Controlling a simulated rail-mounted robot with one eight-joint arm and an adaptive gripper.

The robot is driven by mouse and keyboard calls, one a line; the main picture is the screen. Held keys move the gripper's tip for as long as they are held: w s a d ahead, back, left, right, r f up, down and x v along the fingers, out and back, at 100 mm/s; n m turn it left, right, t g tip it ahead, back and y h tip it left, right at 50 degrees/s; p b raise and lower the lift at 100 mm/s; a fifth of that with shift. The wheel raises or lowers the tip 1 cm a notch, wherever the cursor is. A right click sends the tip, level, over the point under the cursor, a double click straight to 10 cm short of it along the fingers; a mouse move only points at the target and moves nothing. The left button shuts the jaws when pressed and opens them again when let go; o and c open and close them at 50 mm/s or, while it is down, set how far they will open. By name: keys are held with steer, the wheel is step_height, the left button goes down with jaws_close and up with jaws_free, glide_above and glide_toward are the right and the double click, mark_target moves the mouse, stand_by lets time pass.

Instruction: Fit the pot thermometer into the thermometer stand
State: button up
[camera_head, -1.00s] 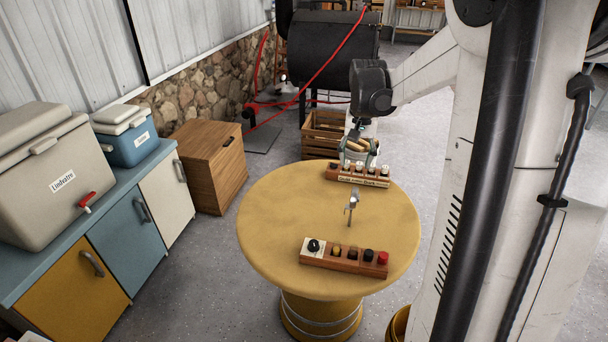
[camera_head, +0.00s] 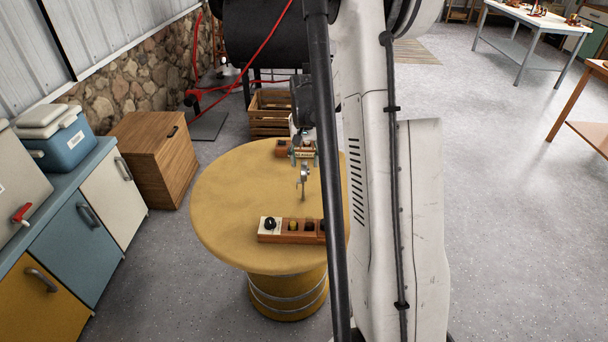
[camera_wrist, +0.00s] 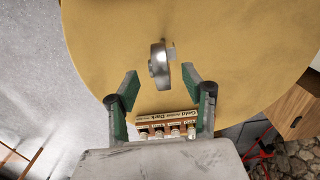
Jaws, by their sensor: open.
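A small metallic object with a round part and a thin lower part (camera_head: 303,180) stands on the round yellow table. I take it for the pot thermometer. In the wrist view it shows as a silver rounded piece with a small square tab (camera_wrist: 158,66), just beyond my fingertips. My gripper (camera_head: 303,158) is behind it, over the table. In the wrist view my gripper (camera_wrist: 160,82) is open with green-lined fingers apart, and nothing is held between them. I cannot make out a separate thermometer stand.
A wooden block with knobs (camera_head: 270,238) sits at the table's (camera_head: 230,200) front, partly hidden by my arm. A labelled rack of small jars (camera_wrist: 165,125) is at the back, beneath my gripper. The table's left side is clear. A wooden crate (camera_head: 268,115) stands behind.

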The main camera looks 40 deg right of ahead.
mark_target(305, 171)
steer(key=shift+w+d+f, duration=0.1)
steer(key=shift+d+f, duration=0.05)
steer(key=shift+f, duration=1.2)
steer(key=shift+d+f, duration=0.1)
steer(key=shift+f, duration=1.2)
